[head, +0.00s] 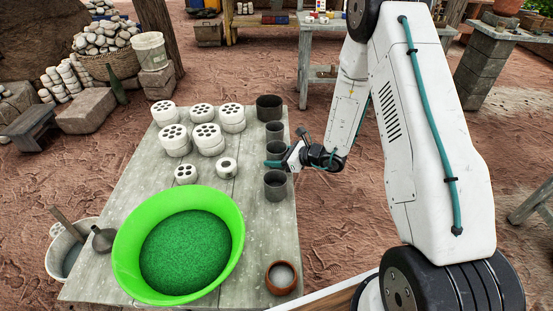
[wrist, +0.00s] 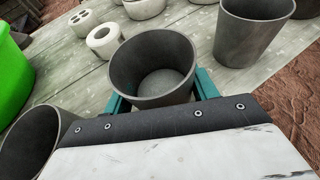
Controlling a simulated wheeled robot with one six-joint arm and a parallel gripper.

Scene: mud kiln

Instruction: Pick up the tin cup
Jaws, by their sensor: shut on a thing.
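A dark grey tin cup (wrist: 150,80) stands upright between the teal fingers of my gripper (wrist: 160,88), one finger on each side, and the gripper is shut on it. Its inside looks empty. In the head view the held cup (head: 276,147) is in the row of dark cups along the table's right edge, with my gripper (head: 273,163) reaching in from the right. I cannot tell whether its base touches the table. A similar dark cup (wrist: 250,32) is to its right in the wrist view, and another dark cup (wrist: 28,142) is at the lower left.
The grey table (head: 145,185) also holds a large green basin (head: 235,235) of green grains, several white perforated pieces (head: 205,135), a white ring (head: 227,165) and a brown pot (head: 281,278). A larger dark pot (head: 269,107) stands at the far end of the cup row.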

